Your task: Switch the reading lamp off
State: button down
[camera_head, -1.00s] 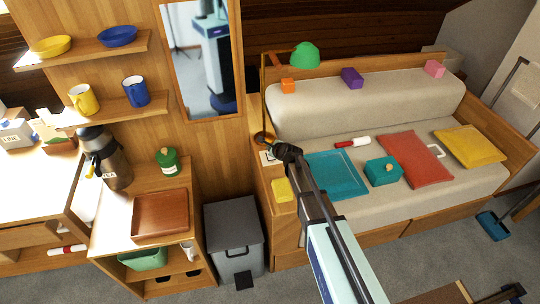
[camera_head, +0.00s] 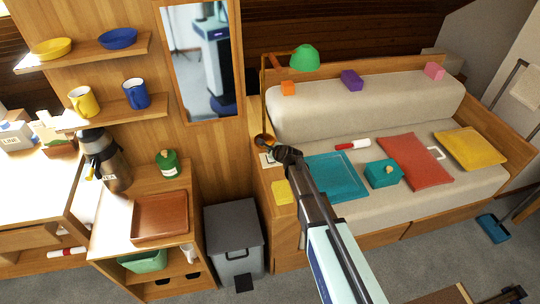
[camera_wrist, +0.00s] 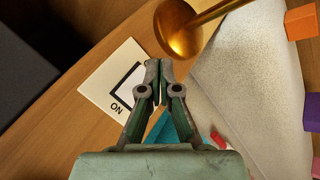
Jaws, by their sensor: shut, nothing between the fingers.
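The reading lamp has a green shade (camera_head: 305,58) on a thin brass pole. Its round brass base (camera_wrist: 176,28) stands on the wooden ledge, at the top of the wrist view. Beside the base lies a white switch plate (camera_wrist: 99,89) with a dark-outlined white rocker (camera_wrist: 127,84) and the printed word ON near its lower left. My gripper (camera_wrist: 159,66) is shut and empty, its tips over the right edge of the plate. They hide part of it; I cannot tell whether they touch. In the head view my gripper (camera_head: 272,153) is beside the lamp base.
A yellow block (camera_head: 283,192) sits on the ledge in front. The sofa to the right holds a teal mat (camera_head: 337,176), a teal box (camera_head: 384,173), and red (camera_head: 414,160) and yellow cushions (camera_head: 470,147). A grey bin (camera_head: 233,238) stands at the left.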

jog(key=shift+f, duration=0.1)
dwell(0.3)
jog(key=shift+f, duration=0.35)
jog(key=shift+w+f+b, duration=0.1)
jog(key=shift+f+b, duration=0.25)
dwell(0.6)
jog(key=shift+r, duration=0.15)
jog(key=shift+r+p, duration=0.65)
jog(key=shift+r, duration=0.1)
jog(key=shift+s+d+r+p, duration=0.1)
jog(key=shift+s+r+p, duration=0.15)
jog(key=shift+r+p, duration=0.8)
jog(key=shift+s+d+r+p, duration=0.1)
jog(key=shift+s+r+p, duration=0.1)
jog(key=shift+r+p, duration=0.85)
jog(key=shift+a+r+b, duration=0.1)
jog(key=shift+r+b, duration=0.2)
